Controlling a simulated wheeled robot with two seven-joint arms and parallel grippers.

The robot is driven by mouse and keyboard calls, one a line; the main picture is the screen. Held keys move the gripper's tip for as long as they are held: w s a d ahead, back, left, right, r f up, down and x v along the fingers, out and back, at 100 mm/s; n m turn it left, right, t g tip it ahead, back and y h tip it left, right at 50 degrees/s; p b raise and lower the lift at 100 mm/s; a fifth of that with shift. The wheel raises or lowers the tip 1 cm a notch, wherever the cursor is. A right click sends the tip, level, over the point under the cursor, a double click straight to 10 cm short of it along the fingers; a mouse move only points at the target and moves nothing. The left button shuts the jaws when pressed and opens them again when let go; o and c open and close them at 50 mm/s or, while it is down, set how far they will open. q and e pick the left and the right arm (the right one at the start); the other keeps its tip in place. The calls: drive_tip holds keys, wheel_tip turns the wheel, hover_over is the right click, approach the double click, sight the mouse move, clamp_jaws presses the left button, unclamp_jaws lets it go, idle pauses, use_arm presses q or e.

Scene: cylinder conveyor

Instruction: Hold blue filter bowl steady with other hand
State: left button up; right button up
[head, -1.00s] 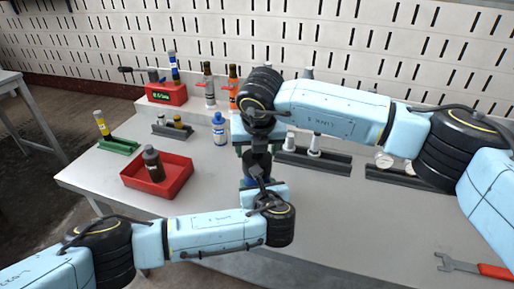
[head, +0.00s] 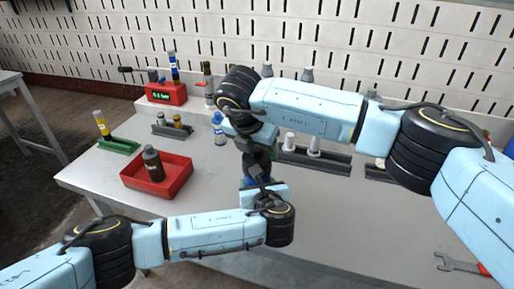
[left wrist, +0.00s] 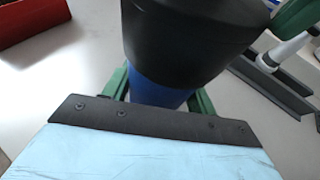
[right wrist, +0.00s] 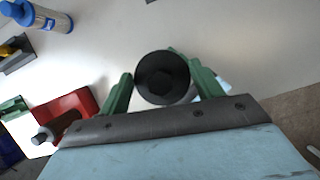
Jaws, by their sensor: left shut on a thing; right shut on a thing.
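The blue filter bowl (left wrist: 160,84) stands upright under a wide black upper part (left wrist: 190,35) in the left wrist view. My left gripper (left wrist: 158,95) has its green fingers on both sides of the blue bowl and is shut on it. In the right wrist view the black part's round end (right wrist: 162,78) sits between the green fingers of my right gripper (right wrist: 158,84), which is shut on it from above. In the head view my wrists mostly hide the bowl and both grippers, one above the other at the table's middle.
A red tray (head: 187,181) with a dark bottle (head: 152,162) stands on the left of the table. A blue-and-white bottle (head: 219,130) stands behind. Dark racks (head: 325,163) hold white parts at the back.

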use_arm(q)
drive_tip(key=shift+w+a, duration=0.1)
use_arm(e)
drive_tip(key=shift+s+a+f, duration=0.1)
drive_tip(key=shift+s, duration=0.05)
drive_tip(key=o, duration=1.3)
drive_tip(key=v, duration=1.2)
use_arm(q)
drive_tip(key=o, duration=1.1)
drive_tip(key=shift+o, duration=0.2)
